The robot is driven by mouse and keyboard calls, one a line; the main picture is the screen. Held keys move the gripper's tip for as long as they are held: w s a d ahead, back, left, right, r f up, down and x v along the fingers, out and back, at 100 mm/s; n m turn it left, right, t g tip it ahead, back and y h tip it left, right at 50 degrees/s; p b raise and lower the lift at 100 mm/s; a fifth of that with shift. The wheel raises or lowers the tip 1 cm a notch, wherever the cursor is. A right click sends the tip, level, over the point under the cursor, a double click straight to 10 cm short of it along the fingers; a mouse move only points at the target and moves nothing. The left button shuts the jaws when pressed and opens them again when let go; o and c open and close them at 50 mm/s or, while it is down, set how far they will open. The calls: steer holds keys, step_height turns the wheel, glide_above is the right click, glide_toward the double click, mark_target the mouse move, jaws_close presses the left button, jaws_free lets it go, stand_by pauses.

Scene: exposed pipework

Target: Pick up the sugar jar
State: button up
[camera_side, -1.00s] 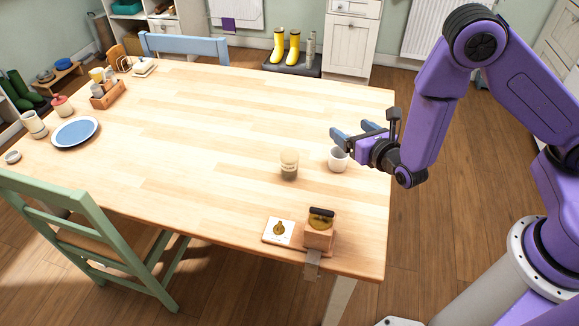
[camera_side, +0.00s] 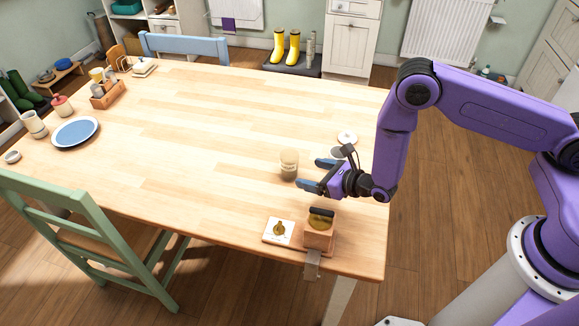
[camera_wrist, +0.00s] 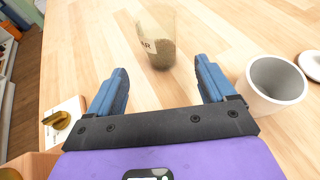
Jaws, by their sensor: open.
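The sugar jar (camera_side: 289,165) is a clear jar with a light label, partly filled with a brownish content, upright on the wooden table. In the wrist view the jar (camera_wrist: 157,45) stands ahead of my gripper, between the lines of the two fingers, and its label reads "AR" at the visible end. My gripper (camera_side: 308,174) is low over the table just right of the jar, blue fingers spread and pointing toward it. In the wrist view the gap between the fingertips (camera_wrist: 161,68) is empty.
A white mug (camera_wrist: 276,80) stands close beside my right-hand finger in the wrist view, with a white disc (camera_wrist: 312,65) beyond it. A wooden block with a black handle (camera_side: 320,223) and a white card (camera_side: 279,231) are near the front edge. The table left of the jar is clear.

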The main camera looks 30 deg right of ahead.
mark_target(286, 167)
steer(key=shift+x, duration=5.3)
steer(key=c, duration=1.1)
